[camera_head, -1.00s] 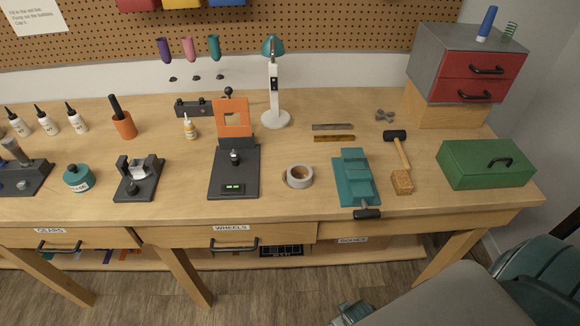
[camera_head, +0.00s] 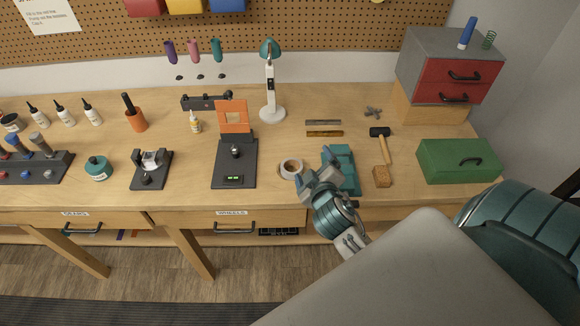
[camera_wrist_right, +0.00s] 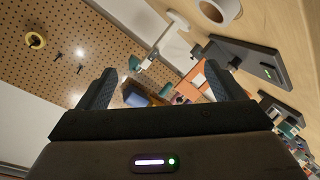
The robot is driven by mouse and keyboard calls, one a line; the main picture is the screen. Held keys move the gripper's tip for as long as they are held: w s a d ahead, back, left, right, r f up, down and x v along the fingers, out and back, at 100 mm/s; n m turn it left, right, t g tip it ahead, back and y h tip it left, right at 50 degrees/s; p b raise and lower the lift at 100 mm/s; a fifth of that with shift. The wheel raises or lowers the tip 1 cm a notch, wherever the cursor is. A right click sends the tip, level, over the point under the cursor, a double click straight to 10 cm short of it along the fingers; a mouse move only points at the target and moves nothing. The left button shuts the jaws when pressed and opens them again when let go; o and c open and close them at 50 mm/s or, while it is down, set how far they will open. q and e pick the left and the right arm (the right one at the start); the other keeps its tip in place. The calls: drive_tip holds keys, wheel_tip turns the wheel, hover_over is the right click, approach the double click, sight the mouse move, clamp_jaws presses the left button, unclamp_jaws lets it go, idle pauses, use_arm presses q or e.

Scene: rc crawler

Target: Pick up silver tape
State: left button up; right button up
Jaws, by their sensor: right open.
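The silver tape (camera_head: 291,168) is a small grey roll on the bench top, right of the black stand with the orange frame. Its roll also shows at the top edge of the right wrist view (camera_wrist_right: 236,12), partly cut off. My right gripper (camera_head: 314,173) is open, just right of the tape and in front of the teal vise. Its two fingers (camera_wrist_right: 158,85) are apart with nothing between them in the right wrist view. The tape lies outside the fingers there. My left gripper is not in view.
The teal vise (camera_head: 345,165) stands close to the right gripper, partly hidden by it. The black stand (camera_head: 233,165) is left of the tape. Bare bench lies behind the tape.

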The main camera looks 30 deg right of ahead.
drive_tip(key=w+a+r+n+t+y, duration=0.1)
drive_tip(key=w+a+r+n+t, duration=0.1)
drive_tip(key=w+r+n+t, duration=0.4)
drive_tip(key=w+a+r+n+g+y, duration=0.1)
drive_tip(key=w+a+r+n+y, duration=0.1)
drive_tip(key=w+a+n+y, duration=0.5)
drive_tip(key=w+a+r+n+g+y, duration=0.1)
drive_tip(key=a+r+n+g+y, duration=0.3)
drive_tip(key=n+y, duration=0.75)
drive_tip(key=n+g+h, duration=1)
drive_tip(key=g+h, duration=0.4)
hover_over(292, 164)
drive_tip(key=s+a, duration=0.1)
drive_tip(key=a, duration=0.1)
wheel_tip(292, 164, down, 14)
drive_tip(key=shift+y, duration=0.25)
drive_tip(key=f+b, duration=0.4)
drive_tip(key=f, duration=0.1)
drive_tip(key=shift+s+d+f, duration=0.1)
drive_tip(key=shift+d+f, duration=0.1)
drive_tip(key=shift+d, duration=0.05)
drive_tip(key=f+b, duration=0.2)
drive_tip(key=b, duration=0.1)
drive_tip(key=f+b, duration=0.1)
drive_tip(key=f, duration=0.1)
drive_tip(key=shift+s+d+f, duration=0.1)
drive_tip(key=shift+s, duration=0.2)
drive_tip(key=shift+f+b, duration=0.45)
drive_tip(key=shift+b, duration=0.05)
drive_tip(key=shift+w, duration=0.1)
